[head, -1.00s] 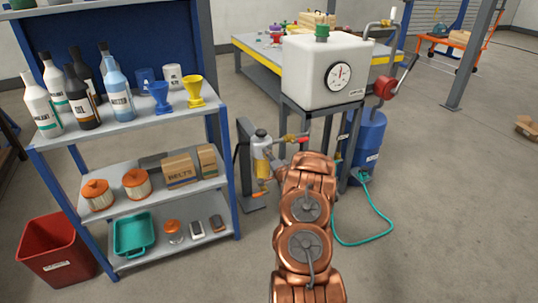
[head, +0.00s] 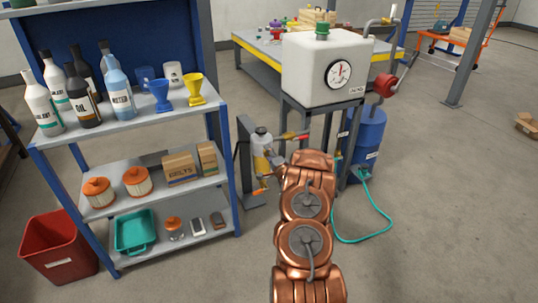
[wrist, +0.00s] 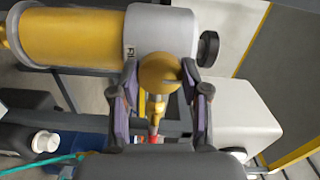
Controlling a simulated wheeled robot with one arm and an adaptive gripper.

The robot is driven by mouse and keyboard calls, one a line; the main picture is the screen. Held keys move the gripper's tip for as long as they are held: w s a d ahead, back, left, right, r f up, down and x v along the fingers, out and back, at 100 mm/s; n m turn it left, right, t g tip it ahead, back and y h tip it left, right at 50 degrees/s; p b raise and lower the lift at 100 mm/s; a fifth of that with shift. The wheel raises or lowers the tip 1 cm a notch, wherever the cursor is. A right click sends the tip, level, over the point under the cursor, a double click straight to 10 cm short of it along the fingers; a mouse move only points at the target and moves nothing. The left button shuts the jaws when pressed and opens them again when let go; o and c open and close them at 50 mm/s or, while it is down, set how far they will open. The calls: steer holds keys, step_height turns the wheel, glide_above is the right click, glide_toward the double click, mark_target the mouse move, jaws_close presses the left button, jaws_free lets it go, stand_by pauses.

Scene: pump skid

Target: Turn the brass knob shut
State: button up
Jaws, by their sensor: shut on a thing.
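The brass knob (wrist: 158,73) is round and sits between the two fingers of my gripper (wrist: 160,84) in the wrist view. My gripper is shut on it, with a finger at each side. Beside it is the filter's pale head, with part of a label showing, and its yellow bowl (wrist: 80,37). In the head view, the filter unit (head: 262,148) stands on a grey post left of my copper-coloured arm. The arm hides the knob there. How far the knob is turned cannot be told.
A red-handled valve (head: 298,136) sits close to the filter. A white tank (head: 312,72) with a gauge stands on a frame behind, with a blue drum (head: 368,140) and teal hose at right. A stocked shelf (head: 135,195) is at left.

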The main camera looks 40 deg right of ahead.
steer(key=o, duration=1.1)
steer(key=shift+o, duration=0.2)
steer(key=v, duration=1.2)
